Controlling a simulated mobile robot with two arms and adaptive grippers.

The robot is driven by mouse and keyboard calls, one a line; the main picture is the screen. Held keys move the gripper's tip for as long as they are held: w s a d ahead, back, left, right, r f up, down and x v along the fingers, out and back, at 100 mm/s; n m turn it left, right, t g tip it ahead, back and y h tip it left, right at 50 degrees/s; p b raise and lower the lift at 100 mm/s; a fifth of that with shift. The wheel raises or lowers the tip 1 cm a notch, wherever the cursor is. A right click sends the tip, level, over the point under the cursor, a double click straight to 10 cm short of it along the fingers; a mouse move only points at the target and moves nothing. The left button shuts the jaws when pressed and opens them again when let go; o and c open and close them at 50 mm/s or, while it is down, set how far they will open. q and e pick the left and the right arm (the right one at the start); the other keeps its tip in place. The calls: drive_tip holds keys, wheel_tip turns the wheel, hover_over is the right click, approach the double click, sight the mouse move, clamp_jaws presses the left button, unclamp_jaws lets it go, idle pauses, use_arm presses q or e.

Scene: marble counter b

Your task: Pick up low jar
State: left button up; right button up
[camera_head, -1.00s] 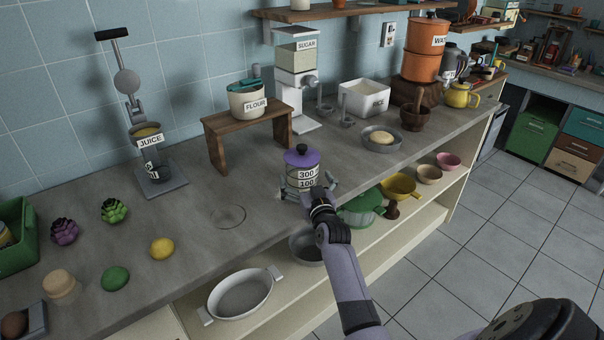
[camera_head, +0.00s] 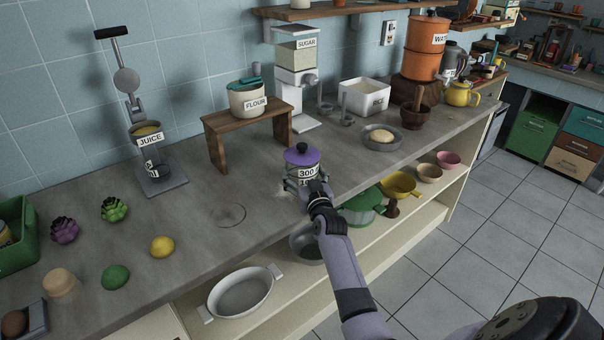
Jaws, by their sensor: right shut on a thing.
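The low jar (camera_head: 302,158) is a short clear jar with a purple lid, a black knob and a white label reading 300 at the top. It stands upright near the front edge of the counter, and I cannot tell whether its base touches the counter. My right gripper (camera_head: 305,190) reaches in from the front and is shut on the jar's sides, covering the lower part of its label. My left gripper is not in view.
A clear round dish (camera_head: 229,215) lies left of the jar on the counter (camera_head: 255,180). A wooden stand (camera_head: 219,141) holds a FLOUR pot (camera_head: 248,97) behind it. A bowl with dough (camera_head: 381,139) sits to the right. The open shelf below holds a white oval dish (camera_head: 240,292) and bowls.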

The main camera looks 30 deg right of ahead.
drive_tip(key=c, duration=0.5)
drive_tip(key=shift+r, duration=0.1)
drive_tip(key=shift+c, duration=0.3)
drive_tip(key=shift+s+r, duration=0.1)
